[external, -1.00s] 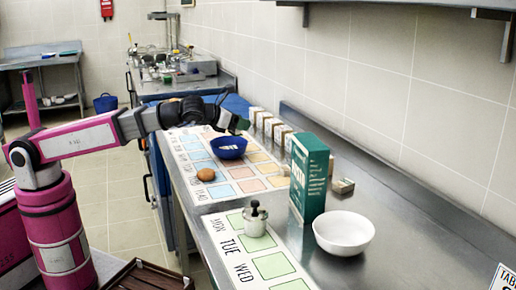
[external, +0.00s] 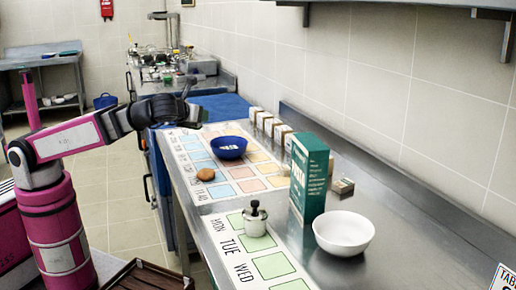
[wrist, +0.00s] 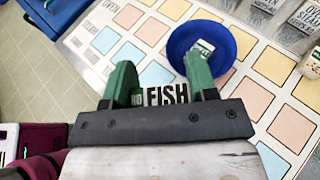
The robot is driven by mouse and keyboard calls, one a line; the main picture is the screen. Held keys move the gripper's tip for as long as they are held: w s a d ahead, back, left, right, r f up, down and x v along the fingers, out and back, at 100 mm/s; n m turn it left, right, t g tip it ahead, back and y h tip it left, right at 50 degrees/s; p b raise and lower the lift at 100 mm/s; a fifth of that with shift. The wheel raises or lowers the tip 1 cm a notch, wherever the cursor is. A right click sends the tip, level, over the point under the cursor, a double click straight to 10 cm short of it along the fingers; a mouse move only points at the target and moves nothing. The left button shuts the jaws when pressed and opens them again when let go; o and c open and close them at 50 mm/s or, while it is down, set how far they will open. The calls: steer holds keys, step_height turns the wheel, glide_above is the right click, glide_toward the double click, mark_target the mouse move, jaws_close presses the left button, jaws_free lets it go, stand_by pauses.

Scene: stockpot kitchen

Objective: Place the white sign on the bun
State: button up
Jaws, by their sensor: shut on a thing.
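My gripper (wrist: 160,85) has green fingers, shut on a white sign (wrist: 168,96) with black lettering that seems to include "FISH". In the external view my gripper (external: 190,95) is above the far left of the counter, and the sign cannot be made out there. The brown bun (external: 205,174) sits on the calendar mat near the counter's left edge, nearer the camera than my gripper and below it. The bun is not visible in the wrist view.
A blue bowl (external: 229,149) beyond the bun holds a small white label (wrist: 204,48). A green box (external: 309,180), a lidded pot (external: 254,219) and a white bowl (external: 343,233) stand nearer. Several small containers (external: 270,124) line the back. The mat (external: 216,193) beside the bun is clear.

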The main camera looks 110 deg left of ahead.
steer(key=w+d+f, duration=0.4)
steer(key=w, duration=0.1)
steer(key=w+d+f, duration=0.2)
steer(key=w+d, duration=0.1)
steer(key=shift+f, duration=2.15)
steer(key=shift+f, duration=0.15)
steer(key=o, duration=0.9)
steer(key=shift+d+r, duration=0.15)
steer(key=shift+r, duration=0.1)
steer(key=v, duration=1.1)
steer(key=shift+d, duration=0.25)
steer(key=shift+r, duration=0.15)
